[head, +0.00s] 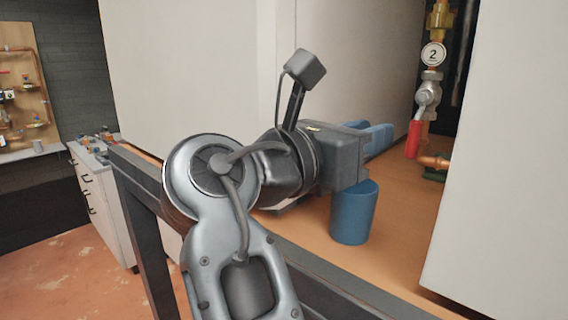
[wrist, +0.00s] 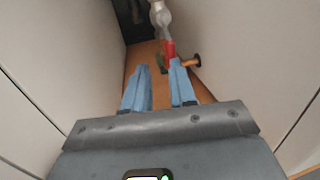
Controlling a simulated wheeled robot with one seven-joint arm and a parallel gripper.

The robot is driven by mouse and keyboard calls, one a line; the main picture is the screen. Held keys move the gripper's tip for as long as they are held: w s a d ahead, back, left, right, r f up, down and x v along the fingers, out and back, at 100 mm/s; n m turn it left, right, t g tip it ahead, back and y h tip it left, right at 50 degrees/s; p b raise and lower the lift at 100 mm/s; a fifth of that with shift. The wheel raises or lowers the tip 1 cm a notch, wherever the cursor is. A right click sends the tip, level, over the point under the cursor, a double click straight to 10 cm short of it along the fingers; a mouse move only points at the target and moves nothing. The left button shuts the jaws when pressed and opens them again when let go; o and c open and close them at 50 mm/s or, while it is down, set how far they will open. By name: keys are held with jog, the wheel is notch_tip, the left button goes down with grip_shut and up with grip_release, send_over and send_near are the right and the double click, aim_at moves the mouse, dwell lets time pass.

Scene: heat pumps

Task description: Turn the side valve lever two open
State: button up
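The valve with the round tag marked 2 (head: 433,55) stands on a vertical pipe in the gap between two white panels. Its red lever (head: 413,139) hangs down, tilted slightly left, in the head view. In the wrist view the red lever (wrist: 170,48) is ahead of the right finger, which hides its lower end. My gripper (head: 388,137) reaches into the gap, left of the lever. Its two blue fingers (wrist: 160,72) are apart with nothing between them. I cannot tell whether the right finger touches the lever.
White panels (head: 512,150) flank the gap closely on both sides. A blue cup (head: 353,213) stands on the wooden shelf under my gripper. A copper pipe end (head: 434,162) and a green part (head: 434,175) sit low beside the valve. A white drawer cabinet (head: 100,195) is at left.

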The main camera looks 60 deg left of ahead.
jog(key=s+d, duration=0.4)
jog(key=s, duration=1.3)
jog(key=shift+s+d, duration=0.15)
jog(key=shift+s, duration=0.1)
jog(key=shift+s, duration=0.1)
